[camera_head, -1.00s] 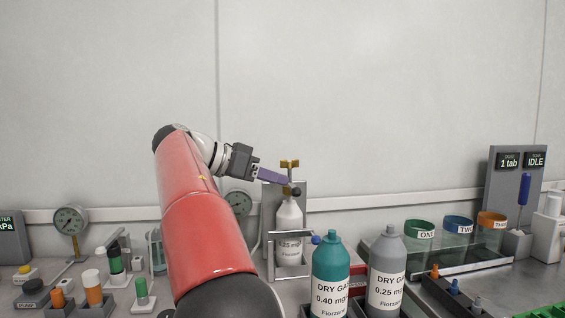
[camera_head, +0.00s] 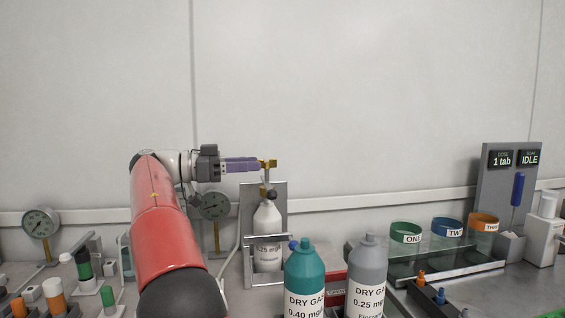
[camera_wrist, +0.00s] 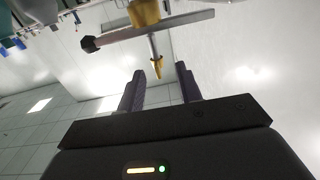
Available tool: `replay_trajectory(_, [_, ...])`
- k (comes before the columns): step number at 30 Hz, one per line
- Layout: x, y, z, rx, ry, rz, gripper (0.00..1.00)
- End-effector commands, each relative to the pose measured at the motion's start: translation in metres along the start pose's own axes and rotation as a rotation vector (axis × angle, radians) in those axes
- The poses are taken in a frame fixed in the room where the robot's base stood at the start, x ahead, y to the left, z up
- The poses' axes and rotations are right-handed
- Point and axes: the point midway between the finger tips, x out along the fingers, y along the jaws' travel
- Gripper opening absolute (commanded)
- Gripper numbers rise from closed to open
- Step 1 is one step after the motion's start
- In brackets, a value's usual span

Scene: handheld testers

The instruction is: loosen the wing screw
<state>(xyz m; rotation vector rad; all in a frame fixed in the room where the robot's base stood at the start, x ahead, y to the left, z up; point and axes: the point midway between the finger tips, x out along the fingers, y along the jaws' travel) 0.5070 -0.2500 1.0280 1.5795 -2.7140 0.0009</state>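The brass wing screw (camera_head: 268,163) stands on a thin stem above the white bottle (camera_head: 267,222). In the wrist view a brass end (camera_wrist: 157,68) on a grey shaft shows between my fingertips, with a gap on both sides. My gripper (camera_head: 258,164) reaches level from the left, its purple fingers at the height of the screw. In the wrist view my gripper (camera_wrist: 159,68) is open and empty. In the head view the fingertips overlap the screw's left side, and I cannot tell whether they touch it.
The bottle stands in a grey metal holder (camera_head: 280,192) against the wall. A teal cylinder (camera_head: 304,268) and a grey cylinder (camera_head: 367,262) stand in front, to the right. A gauge (camera_head: 214,205) is behind my arm. The space above the screw is clear.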

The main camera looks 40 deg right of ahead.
Motion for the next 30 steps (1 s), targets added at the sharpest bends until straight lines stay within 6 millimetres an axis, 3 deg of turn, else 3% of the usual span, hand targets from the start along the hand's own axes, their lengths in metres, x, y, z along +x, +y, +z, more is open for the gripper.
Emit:
replay_trajectory(12, [0.062, 0.001, 0.0, 0.001, -0.002, 0.002, 0.35])
replay_trajectory(24, [0.072, 0.0, 0.0, 0.0, -0.002, 0.0, 0.35])
replay_trajectory(30, [0.072, 0.0, 0.0, 0.0, -0.002, 0.0, 0.1])
